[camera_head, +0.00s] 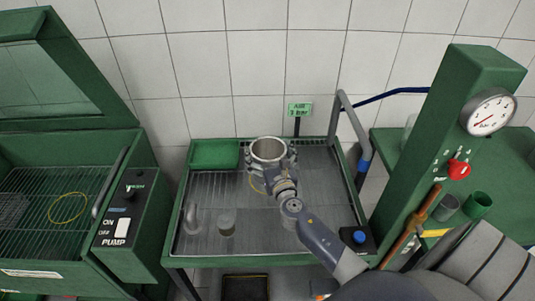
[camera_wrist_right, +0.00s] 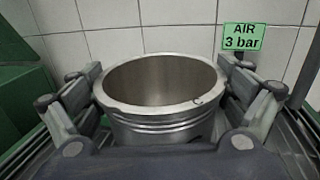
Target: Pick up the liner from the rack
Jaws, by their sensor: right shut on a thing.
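The liner (camera_head: 269,149) is a silver metal cylinder with an open top. It is upright between the fingers of my right gripper (camera_head: 271,163), over the back part of the rack (camera_head: 215,185) on the green-framed table. In the right wrist view the liner (camera_wrist_right: 160,82) shows its open bore and ringed outer wall, and the fingers of my right gripper (camera_wrist_right: 160,105) press on it from both sides. The liner's lower end is hidden, so I cannot tell whether it touches the rack. My left gripper is not in view.
A green tray (camera_head: 214,154) lies at the table's back left. A grey pipe (camera_head: 355,135) and a gauge column (camera_head: 440,140) rise on the right. A pump washer (camera_head: 125,225) stands left.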

